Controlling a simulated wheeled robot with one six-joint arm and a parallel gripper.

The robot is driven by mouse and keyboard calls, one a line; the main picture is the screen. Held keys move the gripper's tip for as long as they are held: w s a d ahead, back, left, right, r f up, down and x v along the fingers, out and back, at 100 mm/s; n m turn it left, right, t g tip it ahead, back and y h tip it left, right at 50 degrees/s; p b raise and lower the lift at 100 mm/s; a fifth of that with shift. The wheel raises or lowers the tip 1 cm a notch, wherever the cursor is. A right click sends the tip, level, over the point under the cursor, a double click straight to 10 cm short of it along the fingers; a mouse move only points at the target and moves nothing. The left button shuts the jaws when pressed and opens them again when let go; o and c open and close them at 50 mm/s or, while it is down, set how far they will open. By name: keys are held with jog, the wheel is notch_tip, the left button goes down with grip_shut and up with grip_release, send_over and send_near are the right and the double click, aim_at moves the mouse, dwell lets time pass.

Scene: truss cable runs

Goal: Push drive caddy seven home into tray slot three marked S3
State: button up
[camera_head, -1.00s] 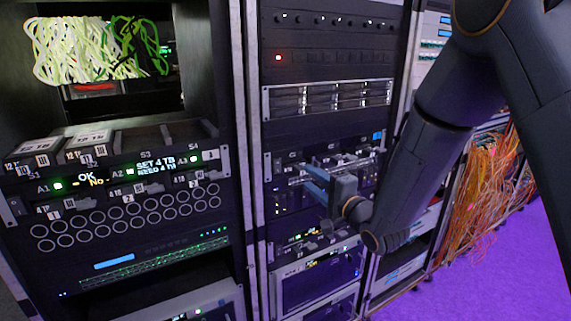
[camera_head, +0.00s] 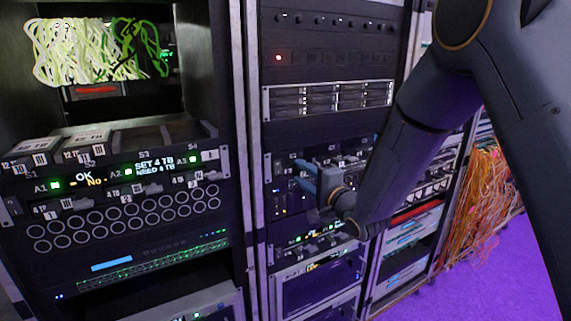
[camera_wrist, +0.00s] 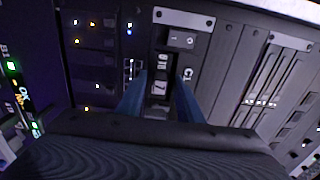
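My gripper (camera_head: 301,176) has two blue fingers, held apart in front of the middle rack. In the wrist view, the fingers (camera_wrist: 162,98) flank a dark caddy front with white labels (camera_wrist: 160,85). The open tray (camera_head: 206,132) in the left rack carries the marks S3 and S4. Its S3 slot (camera_head: 138,138) looks empty. Caddies with 12 TB labels (camera_head: 35,146) sit in the slots to its left.
A lit display (camera_head: 150,166) below the tray reads SET 4 TB, NEED 4 TB. Round ports (camera_head: 130,215) lie beneath. A rack post (camera_head: 240,150) stands between the left and middle racks. Orange cables (camera_head: 480,200) hang at the right above a purple floor (camera_head: 460,275).

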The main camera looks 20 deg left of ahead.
jog(key=shift+r, duration=0.1)
grip_shut()
jog(key=shift+s+d, duration=0.2)
jog(key=shift+d, duration=0.1)
jog(key=shift+s+d, duration=0.2)
jog(key=shift+d, duration=0.05)
jog(key=shift+s+d+r+p, duration=0.1)
jog(key=shift+s+d+p, duration=0.2)
dwell(0.4)
jog(key=p+v, duration=0.2)
jog(key=v, duration=0.8)
dwell(0.4)
jog(key=shift+s, duration=0.1)
